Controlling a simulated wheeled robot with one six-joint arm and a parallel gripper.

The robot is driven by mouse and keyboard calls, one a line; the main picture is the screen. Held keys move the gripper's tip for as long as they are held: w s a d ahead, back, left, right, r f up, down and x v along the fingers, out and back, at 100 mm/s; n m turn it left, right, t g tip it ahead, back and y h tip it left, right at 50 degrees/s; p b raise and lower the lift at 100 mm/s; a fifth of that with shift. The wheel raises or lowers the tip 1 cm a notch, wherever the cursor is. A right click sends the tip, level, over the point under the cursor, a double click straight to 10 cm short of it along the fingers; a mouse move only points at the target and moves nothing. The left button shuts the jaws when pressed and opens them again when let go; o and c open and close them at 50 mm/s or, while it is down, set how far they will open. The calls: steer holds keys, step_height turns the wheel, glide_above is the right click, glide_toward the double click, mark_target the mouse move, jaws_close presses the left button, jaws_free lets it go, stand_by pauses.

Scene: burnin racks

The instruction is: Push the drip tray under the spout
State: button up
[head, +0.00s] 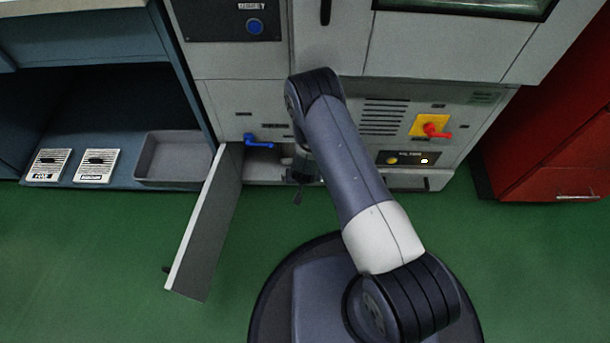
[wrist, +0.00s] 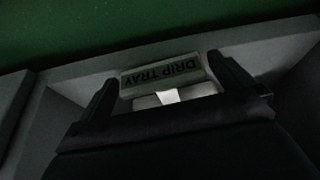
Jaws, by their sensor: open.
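The drip tray (wrist: 185,90) shows in the wrist view by a plate lettered DRIP TRAY, upside down, with a pale patch below it. My gripper (wrist: 164,75) is open, with one finger on each side of that plate. I cannot tell whether the fingers touch it. In the head view my gripper (head: 299,186) is low in front of the cabinet, beside the open door, and my arm hides much of the opening. A blue valve handle (head: 260,142) sits above the opening. I cannot make out the spout.
The open cabinet door (head: 208,225) juts out to the left of my gripper. A grey bin (head: 174,158) and two labelled plates lie on the left shelf. A red-handled switch (head: 432,129) is at right, near a red cabinet (head: 550,150). Green floor lies clear in front.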

steer(key=shift+f, duration=0.1)
steer(key=c, duration=1)
steer(key=shift+w, duration=0.1)
